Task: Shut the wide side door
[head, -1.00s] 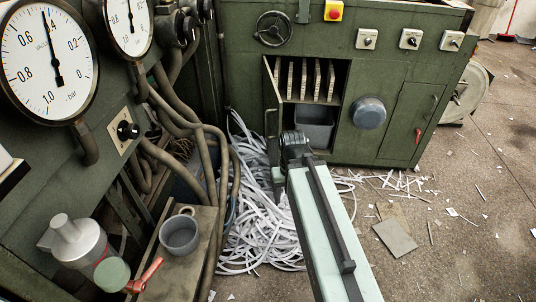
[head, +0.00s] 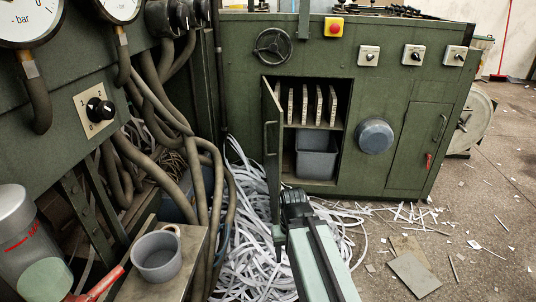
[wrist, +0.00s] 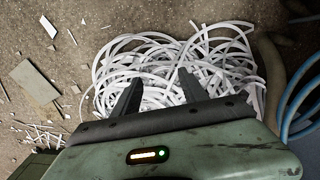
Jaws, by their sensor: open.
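The wide side door (head: 271,150) is a dark green panel with a bar handle. It stands open in the head view, swung out at the left of a cabinet opening. Inside the opening are upright boards on a shelf (head: 310,125) and a grey bin (head: 316,156) below. My gripper (wrist: 155,82) is open and empty in the wrist view, its two dark fingers apart over the white strips. In the head view my arm's end is low in front of the opening, near the door's lower part. The fingertips are hidden there, and the door is not clearly visible in the wrist view.
A heap of white paper strips (head: 250,240) covers the floor around my arm. Hoses (head: 205,190) and a grey cup (head: 158,255) on a ledge stand at the left. A shut narrower door (head: 418,145) is at the right. Floor at the right is mostly open, with scraps.

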